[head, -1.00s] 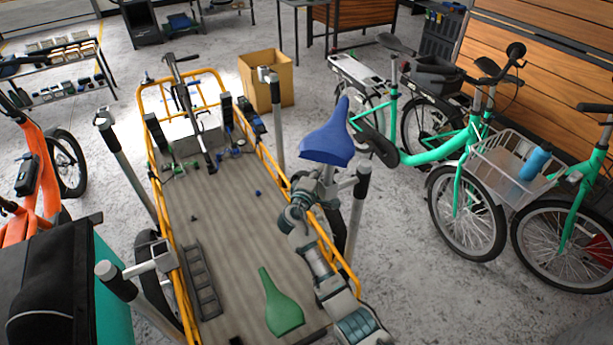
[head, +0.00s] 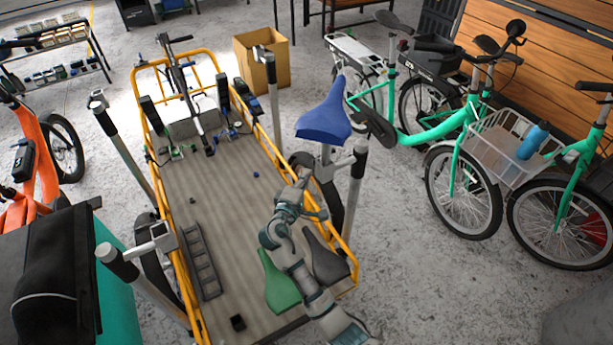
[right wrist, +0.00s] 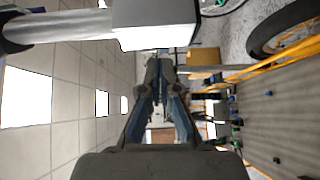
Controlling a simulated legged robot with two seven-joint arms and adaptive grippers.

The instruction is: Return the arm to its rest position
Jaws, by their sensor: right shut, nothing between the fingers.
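My right arm reaches in from the lower right of the head view over the cargo bed (head: 235,215). Its gripper (head: 303,188) is above the bed's right side, below and left of the blue saddle (head: 324,118), and apart from it. In the right wrist view the gripper's fingers (right wrist: 166,62) are together with nothing between them. The blue saddle sits upright on a post by the clamp stand (head: 355,185). A green saddle (head: 279,286) and a dark saddle (head: 327,260) lie on the bed, partly hidden by my arm. My left gripper is not in view.
A yellow rail (head: 262,150) and upright stands surround the bed. A black ladder-like rack (head: 201,262) and a small black block (head: 237,323) lie on it. A cardboard box (head: 262,62) stands behind. Green bikes (head: 455,130) stand right and an orange bike (head: 35,150) left.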

